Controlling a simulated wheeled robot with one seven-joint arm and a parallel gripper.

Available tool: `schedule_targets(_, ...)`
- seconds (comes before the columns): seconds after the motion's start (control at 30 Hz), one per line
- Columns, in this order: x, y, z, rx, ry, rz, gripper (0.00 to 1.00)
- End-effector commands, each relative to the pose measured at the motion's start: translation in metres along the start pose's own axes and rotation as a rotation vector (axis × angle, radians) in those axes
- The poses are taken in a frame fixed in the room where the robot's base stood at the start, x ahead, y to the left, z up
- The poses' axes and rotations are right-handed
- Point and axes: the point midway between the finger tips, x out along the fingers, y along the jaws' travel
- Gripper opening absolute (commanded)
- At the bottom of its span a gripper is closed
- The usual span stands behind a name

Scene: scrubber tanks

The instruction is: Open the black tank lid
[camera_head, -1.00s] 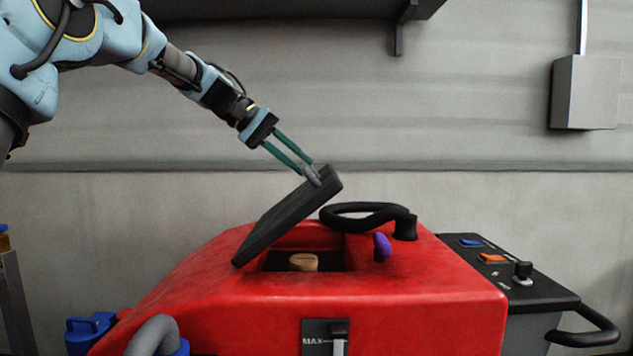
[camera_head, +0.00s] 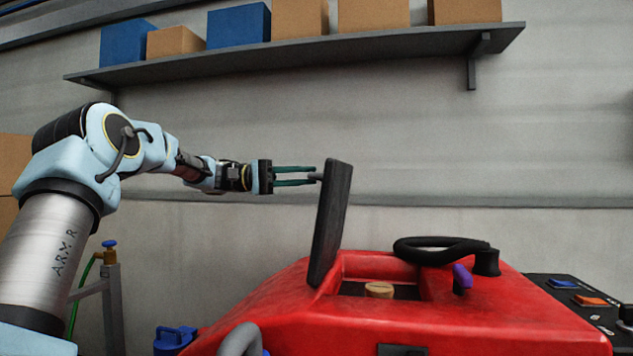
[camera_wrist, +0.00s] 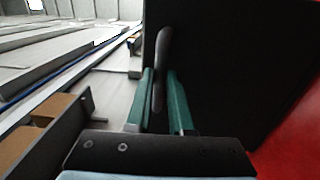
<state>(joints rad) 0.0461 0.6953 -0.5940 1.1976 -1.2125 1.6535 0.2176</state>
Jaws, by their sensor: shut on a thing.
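The black tank lid (camera_head: 331,222) stands raised on the left edge of the opening in the red tank (camera_head: 440,315), nearly upright and leaning slightly to the right at its top. My gripper (camera_head: 316,175) reaches in level from the left, shut on the lid's grey handle near its upper end. In the wrist view the handle (camera_wrist: 162,65) sits between my green fingers (camera_wrist: 160,95), with the dark lid face (camera_wrist: 235,70) filling the right side. The opening below is uncovered, and a tan round cap (camera_head: 379,290) shows inside it.
A control panel (camera_head: 585,298) is at the right. A shelf (camera_head: 300,52) with boxes hangs on the wall above. The air between lid and shelf is clear.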

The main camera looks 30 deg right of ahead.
Motion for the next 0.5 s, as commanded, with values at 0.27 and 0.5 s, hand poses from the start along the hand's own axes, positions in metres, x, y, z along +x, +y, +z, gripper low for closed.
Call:
schedule_targets(0.27, -0.0077, -0.0001, -0.0004, 0.002, 0.003, 0.036, 0.00)
schedule_targets(0.5, -0.0077, 0.0000, -0.0004, 0.001, 0.002, 0.037, 0.00)
